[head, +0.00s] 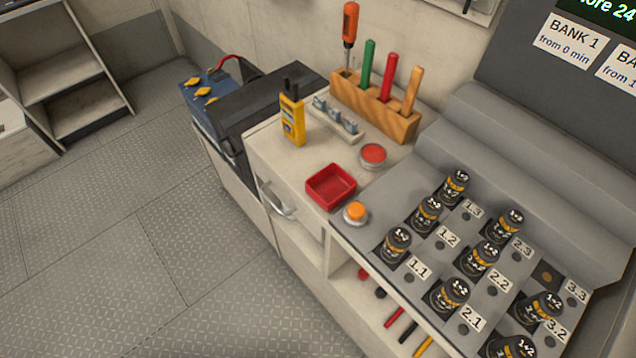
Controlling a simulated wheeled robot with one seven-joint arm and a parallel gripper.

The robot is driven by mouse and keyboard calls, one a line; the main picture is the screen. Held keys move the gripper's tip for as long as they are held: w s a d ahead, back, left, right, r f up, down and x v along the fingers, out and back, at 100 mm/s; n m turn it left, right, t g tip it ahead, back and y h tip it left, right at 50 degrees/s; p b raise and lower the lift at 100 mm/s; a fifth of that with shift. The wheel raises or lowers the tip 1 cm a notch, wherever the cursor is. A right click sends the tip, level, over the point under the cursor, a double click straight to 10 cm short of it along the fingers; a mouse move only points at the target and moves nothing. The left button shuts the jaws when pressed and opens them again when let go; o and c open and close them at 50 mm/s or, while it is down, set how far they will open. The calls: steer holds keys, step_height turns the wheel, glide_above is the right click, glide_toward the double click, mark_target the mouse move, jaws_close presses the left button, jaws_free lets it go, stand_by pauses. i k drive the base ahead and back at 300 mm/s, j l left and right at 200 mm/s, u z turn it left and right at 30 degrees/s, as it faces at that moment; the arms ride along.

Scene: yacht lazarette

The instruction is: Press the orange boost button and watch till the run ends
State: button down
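The orange button (356,211) sits on a pale round base at the left front corner of the grey panel, beside the numbered slots. It looks raised, and nothing touches it. A black screen (606,14) at the top right shows green text, partly cut off, ending in "ore 24". My gripper is not in view.
A red tray (331,187), a round red button-like disc (373,155) and a yellow multimeter (292,118) stand on the counter. A wooden block (372,108) holds several handled tools. The floor (120,230) at left is clear.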

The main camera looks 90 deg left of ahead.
mark_target(356, 211)
steer(key=u, duration=1.55)
